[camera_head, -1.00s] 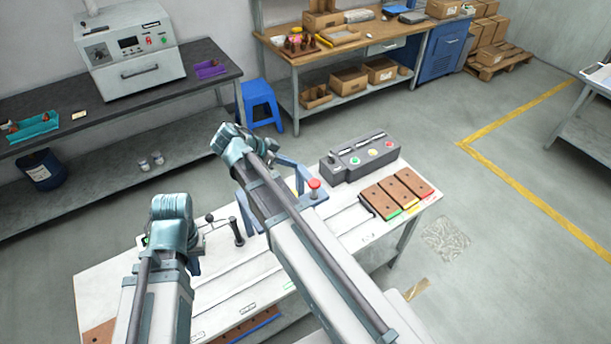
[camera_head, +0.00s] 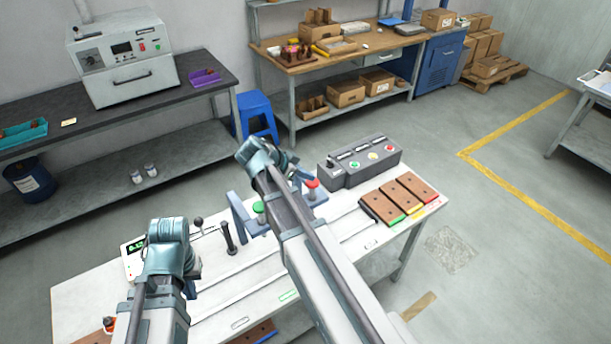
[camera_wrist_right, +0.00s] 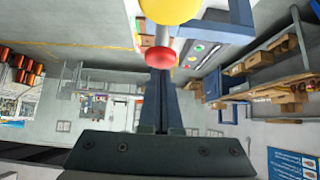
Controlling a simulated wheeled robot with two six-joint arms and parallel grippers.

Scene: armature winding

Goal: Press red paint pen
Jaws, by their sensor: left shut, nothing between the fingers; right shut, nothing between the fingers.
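The red paint pen (camera_head: 312,186) shows its round red cap in the head view, on the blue-grey holder (camera_head: 317,197) beyond my right forearm. In the right wrist view the red cap (camera_wrist_right: 160,57) is at the fingertips of my right gripper (camera_wrist_right: 160,75), which is shut and empty. The cap overlaps the fingertips; I cannot tell whether they touch. In the head view my right arm hides part of the holder and its own fingers. My left gripper (camera_head: 190,289) is shut and empty low over the table's left part, mostly hidden behind its wrist.
A green cap (camera_head: 260,207) stands left of my right arm. A yellow cap (camera_wrist_right: 172,10) is beside the red one. A grey button box (camera_head: 360,162) and brown blocks (camera_head: 400,200) lie right on the white table (camera_head: 80,300). A black-knobbed lever (camera_head: 229,238) stands between my arms.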

